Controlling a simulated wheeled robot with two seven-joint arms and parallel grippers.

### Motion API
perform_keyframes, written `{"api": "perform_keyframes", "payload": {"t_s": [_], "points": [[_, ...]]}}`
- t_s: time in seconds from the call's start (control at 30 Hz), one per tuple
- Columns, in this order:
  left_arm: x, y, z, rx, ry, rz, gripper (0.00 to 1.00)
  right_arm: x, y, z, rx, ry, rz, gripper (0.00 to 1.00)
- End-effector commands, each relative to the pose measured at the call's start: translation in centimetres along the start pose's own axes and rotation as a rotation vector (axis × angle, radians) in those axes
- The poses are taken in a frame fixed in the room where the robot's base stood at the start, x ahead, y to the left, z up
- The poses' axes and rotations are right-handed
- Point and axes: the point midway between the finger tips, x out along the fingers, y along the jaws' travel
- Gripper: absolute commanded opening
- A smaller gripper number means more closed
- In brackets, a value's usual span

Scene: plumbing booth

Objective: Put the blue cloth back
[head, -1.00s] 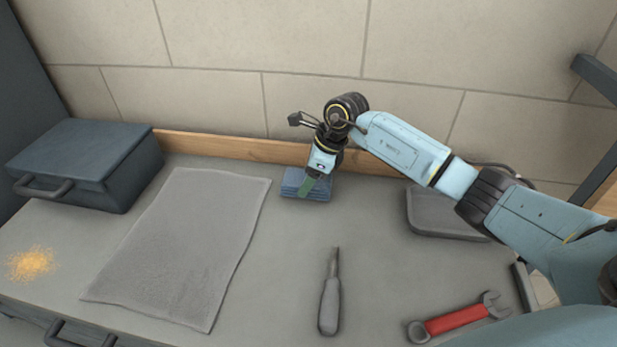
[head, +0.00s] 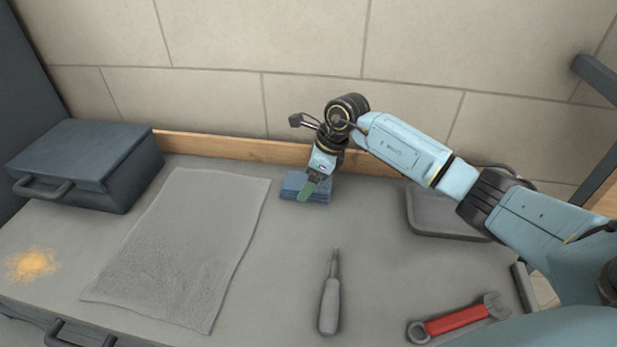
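The blue cloth (head: 292,184) lies folded on the worktop, near the wooden strip at the back. My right gripper (head: 306,190) reaches down onto it from above. A green fingertip shows in front of the cloth's right part. The other finger is hidden, so I cannot tell whether the gripper is open or shut, or whether it holds the cloth. My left gripper is not in view.
A grey mat (head: 185,245) lies left of the cloth. A dark toolbox (head: 85,165) stands back left, with orange grains (head: 32,264) before it. A screwdriver (head: 329,300), a red wrench (head: 458,318) and a grey tray (head: 440,225) lie to the right.

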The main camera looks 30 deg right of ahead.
Motion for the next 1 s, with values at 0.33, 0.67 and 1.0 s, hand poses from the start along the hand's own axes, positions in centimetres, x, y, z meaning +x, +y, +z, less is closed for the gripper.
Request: {"api": "perform_keyframes", "payload": {"t_s": [0.33,0.67,1.0], "points": [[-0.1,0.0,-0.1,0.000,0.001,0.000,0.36,-7.4,-0.1,-0.1,-0.001,0.001,-0.006,0.85],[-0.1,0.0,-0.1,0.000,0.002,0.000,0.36,-11.2,-0.1,-0.1,0.000,0.002,-0.002,0.85],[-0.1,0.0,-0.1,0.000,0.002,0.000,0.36,-11.4,0.0,0.0,0.001,0.001,-0.001,0.85]]}}
